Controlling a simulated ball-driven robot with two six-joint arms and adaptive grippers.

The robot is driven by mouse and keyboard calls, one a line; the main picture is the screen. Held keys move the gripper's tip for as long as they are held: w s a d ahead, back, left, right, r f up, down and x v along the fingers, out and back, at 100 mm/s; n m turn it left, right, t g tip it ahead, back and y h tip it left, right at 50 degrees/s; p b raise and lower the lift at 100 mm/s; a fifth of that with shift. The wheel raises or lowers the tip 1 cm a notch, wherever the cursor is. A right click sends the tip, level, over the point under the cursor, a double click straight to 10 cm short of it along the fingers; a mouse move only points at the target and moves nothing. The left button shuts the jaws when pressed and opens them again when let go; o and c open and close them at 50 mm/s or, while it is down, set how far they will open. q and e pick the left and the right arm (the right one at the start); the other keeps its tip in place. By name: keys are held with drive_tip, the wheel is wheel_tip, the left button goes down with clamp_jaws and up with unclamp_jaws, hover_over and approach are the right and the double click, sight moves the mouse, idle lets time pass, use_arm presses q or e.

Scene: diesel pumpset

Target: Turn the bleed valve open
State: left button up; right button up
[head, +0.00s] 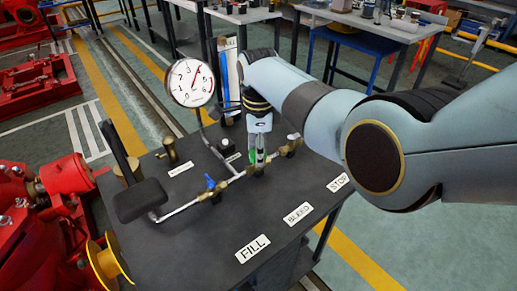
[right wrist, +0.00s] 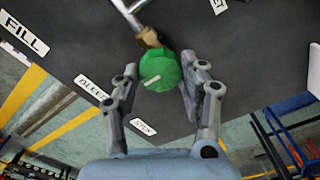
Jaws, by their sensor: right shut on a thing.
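The bleed valve has a round green knob with a pale mark across it; it shows in the right wrist view (right wrist: 160,71) and partly in the head view (head: 253,156). It sits on the brass and silver pipe run above the dark bench top. My right gripper (head: 258,146) reaches down to it from above. In the right wrist view its two fingers (right wrist: 164,82) stand on either side of the knob, shut on it. The gripper hides much of the knob in the head view. My left gripper is not in view.
A blue-handled valve (head: 210,183) sits on the same pipe, left of the green knob. A pressure gauge (head: 191,83) rises behind it. A black lever with a pad (head: 142,200) stands at the left. FILL (head: 253,248), BLEED (head: 298,213) and STOP (head: 338,182) plates lie in front.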

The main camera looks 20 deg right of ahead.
drive_tip(key=n+p, duration=0.2)
drive_tip(key=n, duration=0.2)
drive_tip(key=shift+r+n, duration=0.1)
drive_tip(key=shift+n, duration=0.3)
drive_tip(key=n+p, duration=0.1)
drive_tip(key=n, duration=0.5)
drive_tip(key=shift+w, duration=0.1)
drive_tip(key=n+p, duration=0.1)
drive_tip(key=n, duration=0.5)
drive_tip(key=shift+n, duration=0.4)
drive_tip(key=n, duration=0.5)
drive_tip(key=shift+a+n+p, duration=0.15)
drive_tip(key=shift+n+p, duration=0.15)
drive_tip(key=o, duration=1.2)
drive_tip(key=shift+c, duration=0.2)
